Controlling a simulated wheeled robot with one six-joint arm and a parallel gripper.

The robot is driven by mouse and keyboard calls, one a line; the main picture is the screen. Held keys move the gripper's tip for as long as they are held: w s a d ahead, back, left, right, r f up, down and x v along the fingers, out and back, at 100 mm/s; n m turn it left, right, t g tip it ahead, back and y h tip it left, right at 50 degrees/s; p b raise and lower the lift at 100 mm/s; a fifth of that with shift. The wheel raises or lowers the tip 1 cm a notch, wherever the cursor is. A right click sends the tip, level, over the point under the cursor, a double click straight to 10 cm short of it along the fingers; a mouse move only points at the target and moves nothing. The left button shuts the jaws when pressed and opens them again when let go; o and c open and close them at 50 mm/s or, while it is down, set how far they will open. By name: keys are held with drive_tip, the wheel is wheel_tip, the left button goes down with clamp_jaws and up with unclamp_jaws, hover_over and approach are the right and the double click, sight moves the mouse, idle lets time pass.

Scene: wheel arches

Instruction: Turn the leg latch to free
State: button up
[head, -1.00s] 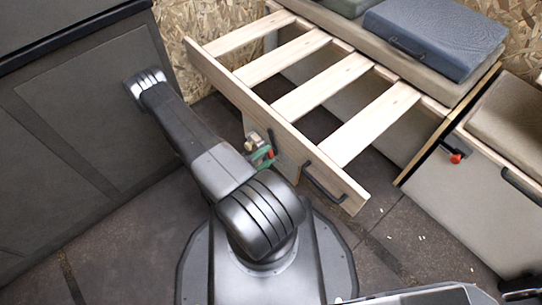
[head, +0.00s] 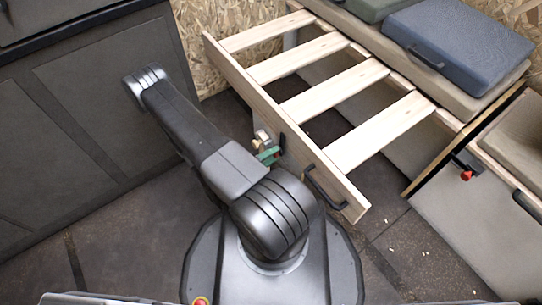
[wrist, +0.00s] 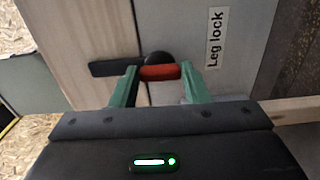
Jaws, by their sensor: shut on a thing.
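The leg latch shows in the wrist view as a dark bar with a round black pivot and a red tip (wrist: 160,72). The bar lies roughly level across the picture, beside a white "Leg lock" label (wrist: 215,40). My gripper (wrist: 160,76) has its green fingers on both sides of the red tip and is shut on it. In the head view my gripper (head: 268,156) is low at the front board of the slatted pull-out frame (head: 240,85). The red tip is hard to make out there, and my arm covers part of the area below.
A black handle (head: 325,187) is on the pull-out's front board, right of my gripper. A blue cushion (head: 455,40) lies on the bench behind. Another red-tipped latch (head: 466,175) is at the right-hand unit. A dark cabinet (head: 90,130) stands left. Some floor is clear at right.

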idle(0.3)
drive_tip(key=o, duration=1.4)
drive_tip(key=shift+a, duration=0.1)
drive_tip(key=shift+p+v, duration=1.4)
drive_tip(key=shift+v, duration=5.45)
drive_tip(key=shift+b+x, duration=1.3)
drive_tip(key=shift+x, duration=5.15)
